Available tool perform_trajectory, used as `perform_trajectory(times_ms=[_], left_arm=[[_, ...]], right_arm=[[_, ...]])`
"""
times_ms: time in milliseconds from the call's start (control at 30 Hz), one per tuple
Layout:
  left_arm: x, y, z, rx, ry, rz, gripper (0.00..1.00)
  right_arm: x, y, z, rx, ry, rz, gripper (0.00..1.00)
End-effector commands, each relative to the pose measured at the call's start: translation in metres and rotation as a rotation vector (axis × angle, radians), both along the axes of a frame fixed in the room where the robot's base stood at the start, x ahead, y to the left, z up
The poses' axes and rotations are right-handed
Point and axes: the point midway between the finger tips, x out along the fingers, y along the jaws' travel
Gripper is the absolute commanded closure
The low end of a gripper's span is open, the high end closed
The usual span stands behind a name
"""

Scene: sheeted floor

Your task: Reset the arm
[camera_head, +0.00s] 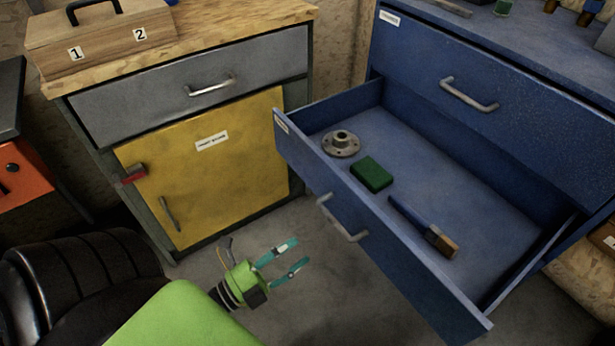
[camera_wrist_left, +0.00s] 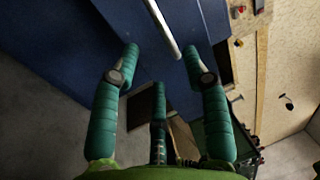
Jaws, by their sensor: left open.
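My left gripper (camera_head: 284,259) is open and empty above the floor, left of the open blue drawer (camera_head: 403,240). Its teal fingers show in the left wrist view (camera_wrist_left: 170,65), spread apart, with a blue front and a metal bar handle (camera_wrist_left: 163,28) beyond them. In the head view the fingers are apart from the drawer's handle (camera_head: 342,219). My green arm reaches in from the bottom left. My right gripper is not in view.
The drawer holds a grey metal flange (camera_head: 341,143), a green block (camera_head: 371,174) and a blue-and-wood tool (camera_head: 425,227). A yellow cabinet door (camera_head: 205,165) stands shut at the left. A wooden box (camera_head: 101,37) sits on top. Floor between the cabinets is bare.

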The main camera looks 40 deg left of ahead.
Motion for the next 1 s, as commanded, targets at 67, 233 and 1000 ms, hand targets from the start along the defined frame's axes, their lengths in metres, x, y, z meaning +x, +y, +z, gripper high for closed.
perform_trajectory(times_ms=[67,233,1000], left_arm=[[-0.006,0.002,-0.002,0.000,0.002,0.001,0.54],[-0.009,0.003,-0.002,-0.001,-0.001,0.001,0.54],[0.028,0.018,-0.065,-0.277,0.344,0.193,0.54]], right_arm=[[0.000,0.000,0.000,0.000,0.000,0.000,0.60],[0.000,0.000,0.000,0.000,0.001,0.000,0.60],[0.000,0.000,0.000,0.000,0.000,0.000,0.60]])
